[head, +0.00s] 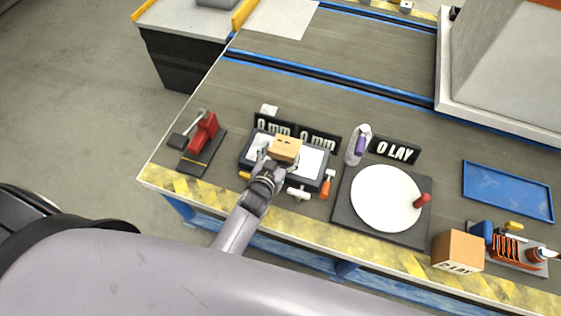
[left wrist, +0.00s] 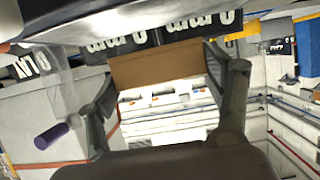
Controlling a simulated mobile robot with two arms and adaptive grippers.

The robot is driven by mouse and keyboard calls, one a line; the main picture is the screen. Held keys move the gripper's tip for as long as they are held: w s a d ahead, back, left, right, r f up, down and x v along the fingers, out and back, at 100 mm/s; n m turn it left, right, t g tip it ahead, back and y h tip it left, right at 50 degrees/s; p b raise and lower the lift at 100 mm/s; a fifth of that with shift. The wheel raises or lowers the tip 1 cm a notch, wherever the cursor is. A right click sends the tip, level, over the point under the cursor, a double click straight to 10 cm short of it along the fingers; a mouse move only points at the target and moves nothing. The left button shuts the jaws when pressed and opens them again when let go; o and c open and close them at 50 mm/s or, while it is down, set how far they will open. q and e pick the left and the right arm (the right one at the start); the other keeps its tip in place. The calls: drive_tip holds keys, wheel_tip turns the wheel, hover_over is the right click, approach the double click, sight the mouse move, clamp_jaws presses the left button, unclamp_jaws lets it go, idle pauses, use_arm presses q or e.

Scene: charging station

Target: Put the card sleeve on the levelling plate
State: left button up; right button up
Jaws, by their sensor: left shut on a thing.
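My left gripper (head: 272,168) is shut on a tan box-shaped piece, which I take to be the card sleeve (head: 286,148). It is held over a dark base with white pads (head: 311,161), near the front edge of the bench. In the left wrist view the brown face of the sleeve (left wrist: 160,65) spans between the two fingers of my left gripper (left wrist: 168,82). I cannot tell whether the sleeve touches the base. A round white plate (head: 383,198) on a dark square base lies to the right. Neither is clearly marked as the levelling plate. My right gripper is out of view.
Two "0 mm" displays (head: 318,139) stand behind the dark base. A red clamp-like tool (head: 204,132) is at left. A blue tray (head: 507,190) and a cardboard box (head: 458,251) are at right.

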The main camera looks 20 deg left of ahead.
sight(280, 161)
use_arm(q)
drive_tip(key=shift+f+b, duration=0.5)
drive_tip(key=shift+f, duration=1.4)
drive_tip(key=shift+f, duration=0.15)
drive_tip(key=o, duration=0.9)
